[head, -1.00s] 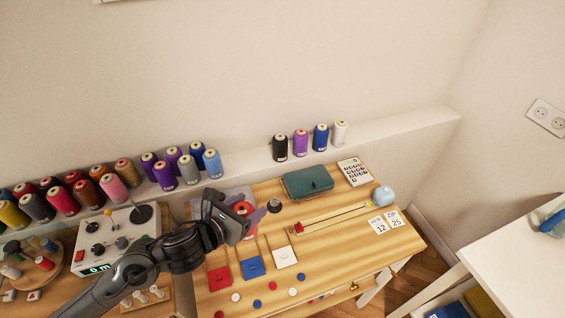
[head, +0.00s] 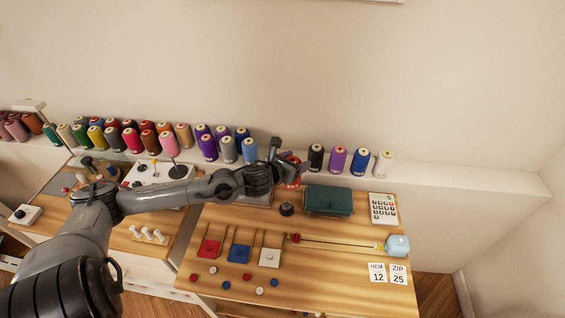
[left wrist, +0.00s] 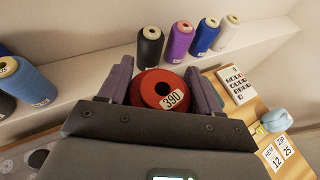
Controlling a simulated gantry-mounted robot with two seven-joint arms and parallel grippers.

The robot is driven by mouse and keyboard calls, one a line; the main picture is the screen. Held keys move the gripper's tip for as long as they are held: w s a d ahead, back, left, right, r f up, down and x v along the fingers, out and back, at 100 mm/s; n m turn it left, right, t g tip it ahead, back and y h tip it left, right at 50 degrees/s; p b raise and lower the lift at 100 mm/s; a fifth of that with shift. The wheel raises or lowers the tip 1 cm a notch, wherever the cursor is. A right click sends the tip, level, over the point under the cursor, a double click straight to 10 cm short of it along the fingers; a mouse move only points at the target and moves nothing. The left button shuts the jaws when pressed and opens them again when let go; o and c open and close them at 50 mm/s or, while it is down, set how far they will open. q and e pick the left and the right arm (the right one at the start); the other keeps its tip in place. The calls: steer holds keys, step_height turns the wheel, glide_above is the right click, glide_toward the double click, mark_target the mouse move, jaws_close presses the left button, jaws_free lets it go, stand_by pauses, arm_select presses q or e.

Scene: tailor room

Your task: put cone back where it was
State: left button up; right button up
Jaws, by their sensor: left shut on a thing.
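A red thread cone (left wrist: 162,92) labelled 390 sits between the two fingers of my left gripper (left wrist: 163,88) in the left wrist view. The gripper is shut on it. In the head view my left gripper (head: 288,163) is near the wall shelf (head: 440,175), in front of the gap between a blue cone (head: 249,150) and a black cone (head: 316,157). The red cone (head: 293,182) shows partly there, with the gripper covering some of it. My right gripper is not in view.
A purple cone (head: 338,160), a darker blue cone and a white cone (head: 383,164) stand right of the black one. Below are a teal box (head: 329,200), a dark knob (head: 287,209) and a calculator (head: 382,208) on the wooden table (head: 330,270).

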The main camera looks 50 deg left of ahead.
arm_select(q)
steer(key=a+r+n+y, duration=0.2)
steer(key=a, duration=0.6)
steer(key=shift+g, duration=0.3)
steer(key=shift+w+a+f+b, duration=0.3)
steer(key=shift+w+a+f, duration=0.45)
steer(key=shift+a+f, duration=1)
steer(key=shift+w+a+f+b, duration=0.35)
steer(key=shift+w+a+f, duration=0.4)
steer(key=shift+a+f, duration=1)
steer(key=shift+w+a+f+b, duration=0.3)
steer(key=shift+w+a+f, duration=0.45)
steer(key=shift+a+f, duration=1)
steer(key=shift+f, duration=0.15)
steer(key=o, duration=1)
